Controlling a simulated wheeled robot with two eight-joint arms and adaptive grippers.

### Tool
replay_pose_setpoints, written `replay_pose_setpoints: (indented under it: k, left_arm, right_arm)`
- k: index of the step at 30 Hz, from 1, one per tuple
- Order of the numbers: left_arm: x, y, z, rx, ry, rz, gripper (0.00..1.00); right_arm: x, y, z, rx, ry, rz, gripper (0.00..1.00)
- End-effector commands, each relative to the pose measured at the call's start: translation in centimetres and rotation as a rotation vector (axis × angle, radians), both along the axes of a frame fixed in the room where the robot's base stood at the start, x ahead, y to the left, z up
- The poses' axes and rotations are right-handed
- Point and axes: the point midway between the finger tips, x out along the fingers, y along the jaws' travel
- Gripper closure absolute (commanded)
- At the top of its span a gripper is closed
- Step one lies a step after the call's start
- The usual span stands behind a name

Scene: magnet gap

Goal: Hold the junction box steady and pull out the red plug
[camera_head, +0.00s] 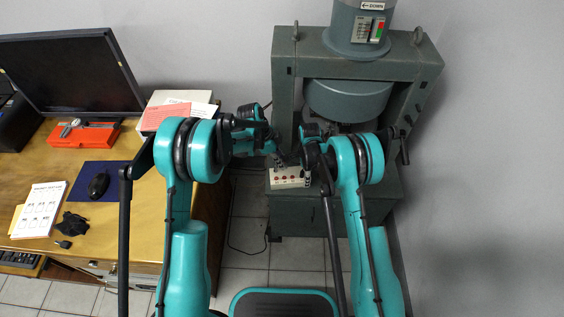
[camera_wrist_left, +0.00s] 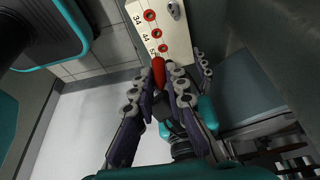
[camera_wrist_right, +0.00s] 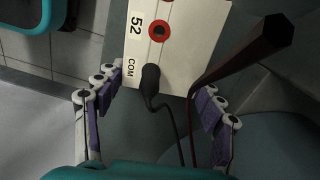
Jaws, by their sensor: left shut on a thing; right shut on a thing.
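The cream junction box (camera_head: 290,178) sits on the grey base of the press, with several red-ringed sockets. In the left wrist view, its face (camera_wrist_left: 176,40) shows sockets marked 34, 44 and 52. My left gripper (camera_wrist_left: 167,74) is shut on the red plug (camera_wrist_left: 158,68), just off the box face. The 52 socket (camera_wrist_right: 158,30) looks empty in the right wrist view, so the plug appears apart from it. A black plug (camera_wrist_right: 150,78) sits in COM. My right gripper (camera_wrist_right: 158,88) is shut on the box's end, one finger at each side.
The grey press (camera_head: 345,95) stands behind and over the box. The wooden desk (camera_head: 120,215) at left holds a monitor (camera_head: 70,75), a red case (camera_head: 82,135) and a mouse (camera_head: 98,185). A dark reddish lead (camera_wrist_right: 235,60) passes close to the right wrist camera.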

Motion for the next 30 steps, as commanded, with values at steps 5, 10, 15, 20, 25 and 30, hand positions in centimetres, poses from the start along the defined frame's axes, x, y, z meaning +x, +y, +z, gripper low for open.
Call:
replay_pose_setpoints:
  k: [5,10,15,20,25,30]
  left_arm:
    - [0.2,-0.6,0.3,-0.012,-0.004,-0.002,1.00]
    - [0.2,-0.6,0.3,-0.012,-0.005,-0.002,1.00]
    - [0.2,-0.7,0.3,-0.012,-0.006,-0.002,1.00]
    - [0.2,-0.7,0.3,-0.012,-0.007,-0.003,1.00]
    - [0.2,-0.8,0.3,-0.013,-0.007,-0.003,1.00]
    - [0.2,-0.6,-0.1,-0.005,-0.007,-0.003,1.00]
  right_arm:
    - [-0.2,0.5,-0.1,0.001,0.001,0.009,0.72]
    - [-0.2,0.6,-0.2,0.001,0.001,0.010,0.07]
    - [-0.2,0.6,-0.2,0.002,0.002,0.011,0.07]
    - [-0.3,0.6,0.0,0.002,0.002,0.011,0.07]
    - [-0.3,0.6,1.9,0.004,0.003,0.011,0.07]
    - [-0.3,0.7,5.5,0.005,0.005,0.010,0.07]
